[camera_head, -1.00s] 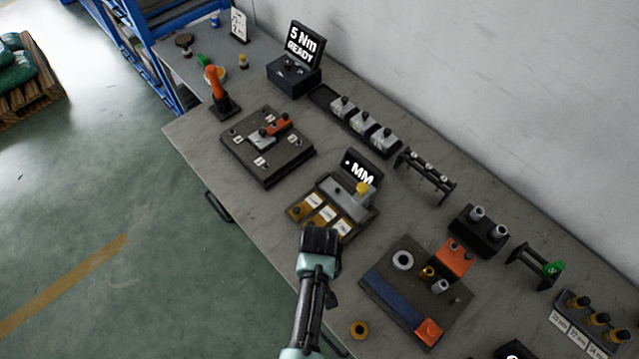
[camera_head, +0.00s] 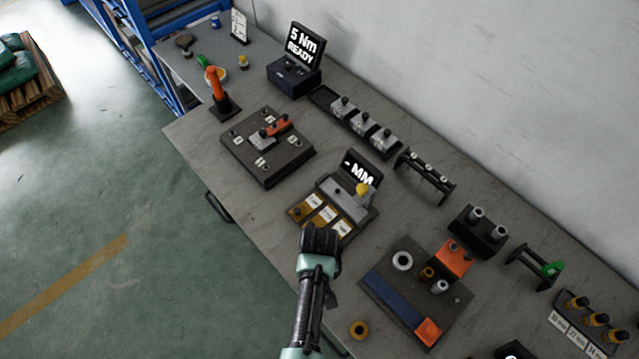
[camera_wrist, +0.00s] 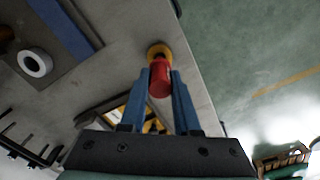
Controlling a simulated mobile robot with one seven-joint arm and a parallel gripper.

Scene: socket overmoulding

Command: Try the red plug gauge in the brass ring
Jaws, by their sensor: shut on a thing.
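My gripper (camera_wrist: 160,82) is shut on the red plug gauge (camera_wrist: 160,80), which sits between its blue fingers in the wrist view. The brass ring (camera_wrist: 158,50) shows just beyond the gauge's end in that view, partly covered by it; I cannot tell the gap between them there. In the head view the brass ring (camera_head: 359,330) lies on the bench near its front edge. My gripper (camera_head: 320,240) is above and left of it in that picture, by the yellow-fronted measuring fixture. The red gauge is hidden in the head view.
The measuring fixture (camera_head: 347,192) with an MM display stands beside my gripper. A dark fixture plate with a blue strip (camera_head: 392,304), an orange block and a white ring (camera_head: 402,260) is to the right. Bare bench (camera_head: 270,225) lies left of my gripper.

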